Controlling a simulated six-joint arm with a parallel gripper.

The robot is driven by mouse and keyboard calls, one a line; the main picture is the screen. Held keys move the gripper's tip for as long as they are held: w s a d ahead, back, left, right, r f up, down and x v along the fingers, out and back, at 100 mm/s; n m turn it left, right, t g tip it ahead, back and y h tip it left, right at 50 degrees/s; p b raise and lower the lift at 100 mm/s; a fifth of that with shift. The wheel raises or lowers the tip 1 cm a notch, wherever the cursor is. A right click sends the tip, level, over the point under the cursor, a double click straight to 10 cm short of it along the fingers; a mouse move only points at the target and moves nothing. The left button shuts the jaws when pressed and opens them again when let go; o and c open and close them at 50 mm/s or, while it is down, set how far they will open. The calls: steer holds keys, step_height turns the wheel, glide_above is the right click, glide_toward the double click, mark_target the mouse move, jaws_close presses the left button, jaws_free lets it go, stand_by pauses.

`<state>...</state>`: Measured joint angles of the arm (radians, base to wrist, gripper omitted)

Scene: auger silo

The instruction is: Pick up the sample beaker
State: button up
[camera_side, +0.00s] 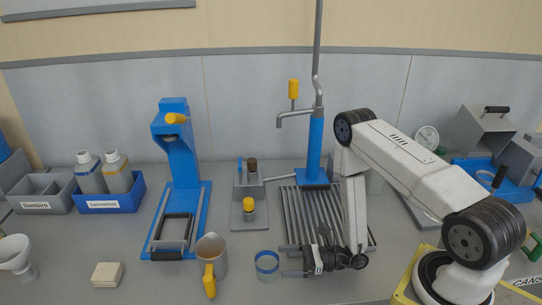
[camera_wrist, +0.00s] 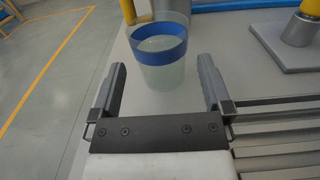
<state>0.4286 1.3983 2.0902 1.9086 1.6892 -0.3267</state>
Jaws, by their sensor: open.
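The sample beaker is a clear cup with a blue band; it stands upright on the bench near the front edge in the side view (camera_side: 267,267). It also shows in the wrist view (camera_wrist: 162,70), centred ahead of my jaws. My gripper (camera_side: 287,262) is low over the bench just right of the beaker, with its fingers pointing left toward it. In the wrist view my gripper (camera_wrist: 162,64) is open, with one finger on each side of the beaker's line and visible gaps to both. How far the tips reach along the beaker is unclear.
A metal jug (camera_side: 213,254) with a yellow handle stands close left of the beaker. A slatted grate (camera_side: 300,215) lies behind and right, beside a blue column (camera_side: 315,150). A grey plate with a yellow-topped weight (camera_side: 248,210) is behind. A pale block (camera_side: 108,274) lies far left.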

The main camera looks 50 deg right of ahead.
mark_target(267, 262)
steer(key=shift+w+a, duration=0.25)
steer(key=shift+x, duration=2.45)
steer(key=c, duration=0.9)
steer(key=shift+r, duration=0.1)
step_height(267, 262, up, 10)
